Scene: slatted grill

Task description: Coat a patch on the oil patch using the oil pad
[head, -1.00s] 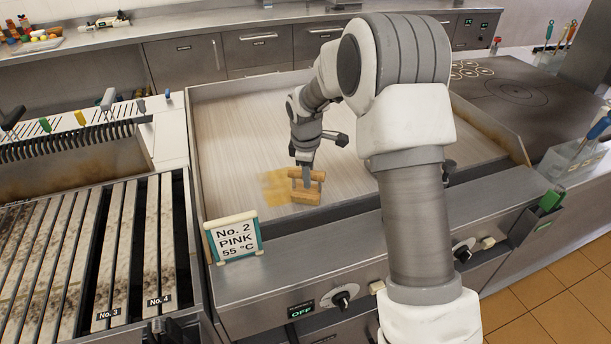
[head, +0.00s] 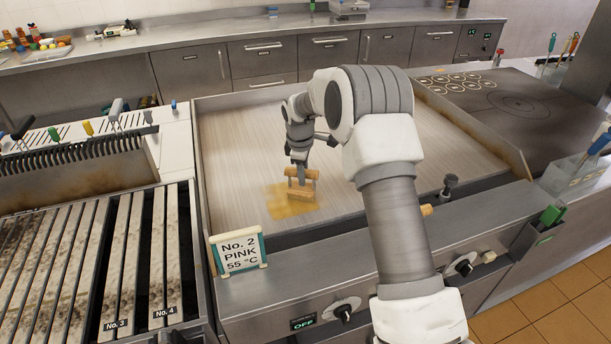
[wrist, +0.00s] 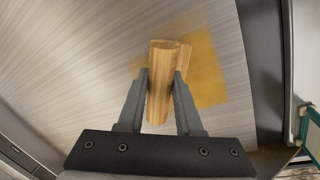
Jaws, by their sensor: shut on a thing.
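The oil pad (head: 302,190) is a wooden-looking block with a raised handle bar. It is over the griddle plate and seems to rest on it, though its underside is hidden. My gripper (head: 301,179) points down and is shut on the handle. In the wrist view, my gripper's two fingers (wrist: 162,82) press on either side of the pad (wrist: 158,108). The oil patch (head: 283,207) is a yellow, see-through stain on the plate. It shows around the pad, to its left and front. In the wrist view the patch (wrist: 207,75) lies mostly right of the pad.
The pale griddle plate (head: 230,150) is clear elsewhere, with raised metal sides. A "No. 2 PINK 55 °C" sign (head: 239,251) stands on the front ledge. A slatted grill (head: 75,260) lies to the left. A dark hob (head: 510,105) is at the right.

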